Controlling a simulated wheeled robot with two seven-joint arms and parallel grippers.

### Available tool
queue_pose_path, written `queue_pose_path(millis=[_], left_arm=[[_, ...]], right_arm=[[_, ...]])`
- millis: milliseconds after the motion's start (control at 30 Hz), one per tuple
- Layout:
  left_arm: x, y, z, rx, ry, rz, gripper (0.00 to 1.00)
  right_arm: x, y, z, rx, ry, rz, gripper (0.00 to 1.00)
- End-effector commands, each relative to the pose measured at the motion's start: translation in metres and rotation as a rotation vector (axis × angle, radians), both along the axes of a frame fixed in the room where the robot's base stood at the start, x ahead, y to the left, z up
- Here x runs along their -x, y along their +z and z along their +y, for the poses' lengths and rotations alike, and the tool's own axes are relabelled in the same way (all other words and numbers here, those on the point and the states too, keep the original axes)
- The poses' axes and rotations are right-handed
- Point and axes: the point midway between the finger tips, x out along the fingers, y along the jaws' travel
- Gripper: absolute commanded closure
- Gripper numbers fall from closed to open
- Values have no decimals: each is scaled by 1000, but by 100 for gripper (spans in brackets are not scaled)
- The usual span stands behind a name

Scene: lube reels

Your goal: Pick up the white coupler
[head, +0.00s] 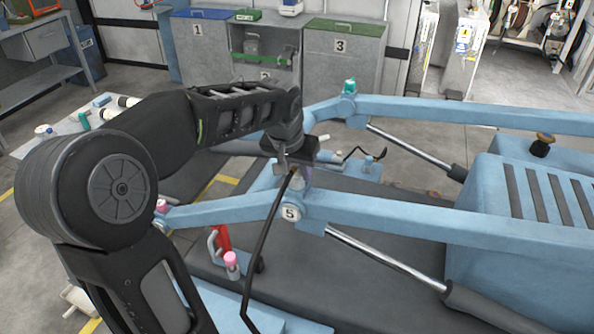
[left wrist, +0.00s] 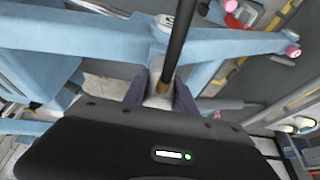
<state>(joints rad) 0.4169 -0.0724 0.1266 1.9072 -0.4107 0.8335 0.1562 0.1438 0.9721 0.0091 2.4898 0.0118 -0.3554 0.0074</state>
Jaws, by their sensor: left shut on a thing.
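My left gripper (head: 299,182) reaches in over the blue lift arm with the number 5 plate (head: 291,213). In the left wrist view its two fingers (left wrist: 160,94) are closed on either side of a pale, whitish piece, which looks like the white coupler (left wrist: 157,101). A black hose (left wrist: 180,40) with a brass-coloured end (left wrist: 165,87) meets this piece. In the head view the hose (head: 262,250) hangs from the gripper to the floor area, and the coupler is mostly hidden by the fingers. My right gripper is not in view.
Pink-capped fittings (head: 231,260) and a teal-capped one (head: 349,86) sit on the blue frame. A second blue beam (head: 450,110) runs behind the gripper. A side table (head: 70,128) at left holds several small parts. Numbered cabinets (head: 345,60) stand behind.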

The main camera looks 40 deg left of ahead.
Motion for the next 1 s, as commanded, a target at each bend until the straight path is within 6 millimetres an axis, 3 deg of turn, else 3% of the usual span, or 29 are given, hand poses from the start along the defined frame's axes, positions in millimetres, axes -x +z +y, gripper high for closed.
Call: queue_pose_path(millis=[367, 800, 1000], left_arm=[[-1, 8, 0, -2, 0, -5, 100], [-1, 83, 0, -2, 0, -5, 100], [0, 100, 0, -1, -1, -2, 100]], right_arm=[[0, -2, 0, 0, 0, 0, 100], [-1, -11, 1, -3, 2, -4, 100], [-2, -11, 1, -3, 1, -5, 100]])
